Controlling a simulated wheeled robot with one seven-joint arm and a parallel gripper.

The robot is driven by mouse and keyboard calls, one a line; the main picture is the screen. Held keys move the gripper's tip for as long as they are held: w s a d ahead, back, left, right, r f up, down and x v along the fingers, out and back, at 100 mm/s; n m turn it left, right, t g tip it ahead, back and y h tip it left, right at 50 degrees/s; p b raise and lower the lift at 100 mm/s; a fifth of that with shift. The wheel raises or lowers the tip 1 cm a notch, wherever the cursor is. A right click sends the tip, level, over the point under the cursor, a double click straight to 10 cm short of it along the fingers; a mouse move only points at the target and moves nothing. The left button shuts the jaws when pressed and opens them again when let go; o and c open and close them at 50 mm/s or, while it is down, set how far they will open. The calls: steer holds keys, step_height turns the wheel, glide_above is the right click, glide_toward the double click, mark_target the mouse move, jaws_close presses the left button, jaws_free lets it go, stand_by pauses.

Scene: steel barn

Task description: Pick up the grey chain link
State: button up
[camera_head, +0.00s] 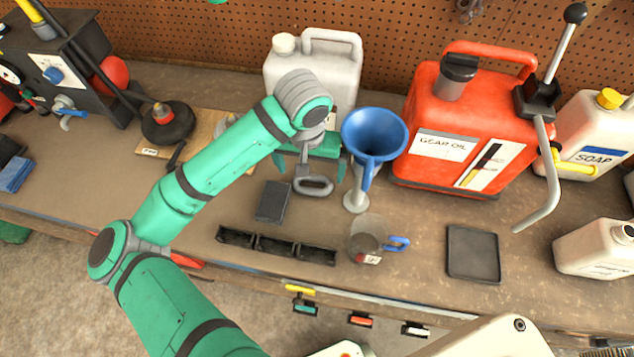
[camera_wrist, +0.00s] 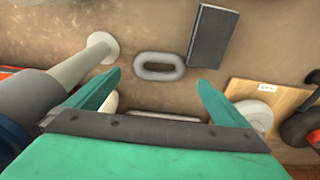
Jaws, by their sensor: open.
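The grey chain link (camera_head: 313,193) lies flat on the workbench as a rounded oval ring. In the wrist view the link (camera_wrist: 158,76) is just beyond the fingertips, roughly centred between them, with bare bench showing through its hole. My gripper (camera_head: 310,163) is open and empty, pointing down above the bench, and its two green fingers also show in the wrist view (camera_wrist: 159,79). The fingers are apart from the link. Another grey piece (camera_wrist: 165,115) shows partly behind the gripper's edge; most of it is hidden.
A dark block (camera_head: 272,203) lies beside the link. A blue funnel (camera_head: 374,133) on a pale stand is close on the right, with a white jug (camera_head: 340,75) behind. A black bin strip (camera_head: 275,246) and glass mug (camera_head: 367,238) are in front. A wooden board (camera_head: 205,130) is left.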

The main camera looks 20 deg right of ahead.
mark_target(312, 186)
steer(key=shift+w+d+f, duration=0.15)
steer(key=shift+w+f, duration=0.05)
steer(key=shift+f, duration=1.55)
steer(key=shift+w+d+f, duration=0.1)
steer(key=shift+w+f, duration=0.05)
steer(key=shift+f, duration=1.6)
steer(key=c, duration=1.2)
